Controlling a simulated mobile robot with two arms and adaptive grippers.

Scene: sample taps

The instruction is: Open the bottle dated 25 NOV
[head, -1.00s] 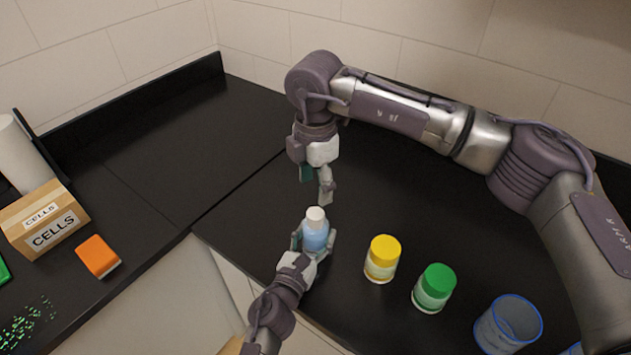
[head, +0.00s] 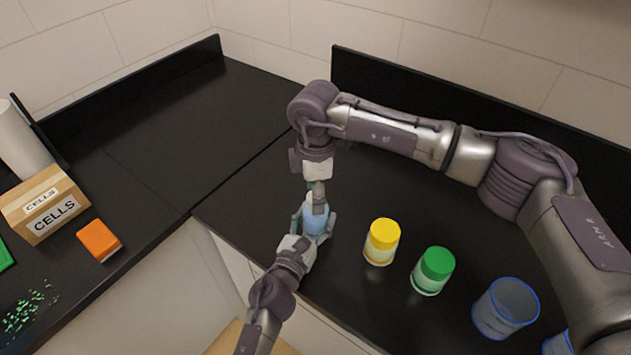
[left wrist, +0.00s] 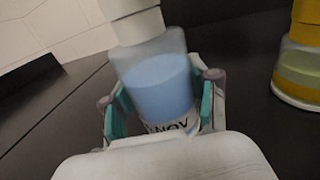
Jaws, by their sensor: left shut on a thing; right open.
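My left gripper (head: 314,228) is shut on a bottle of pale blue liquid (head: 316,219), holding it upright over the front edge of the black counter. In the left wrist view the bottle (left wrist: 158,85) sits between the teal pads, with its white cap (left wrist: 138,24) on top. Dark label print shows low on the bottle; it looks like the end of "NOV", but the day is hidden. My right gripper (head: 317,198) points down from above, open, with its fingers at the cap and hiding it in the head view. I cannot tell whether they touch it.
A yellow-capped jar (head: 382,242), a green-capped jar (head: 433,271) and a blue-rimmed beaker (head: 505,308) stand to the right. A CELLS box (head: 45,205) and an orange block (head: 99,240) are on the left counter. The counter behind my grippers is clear.

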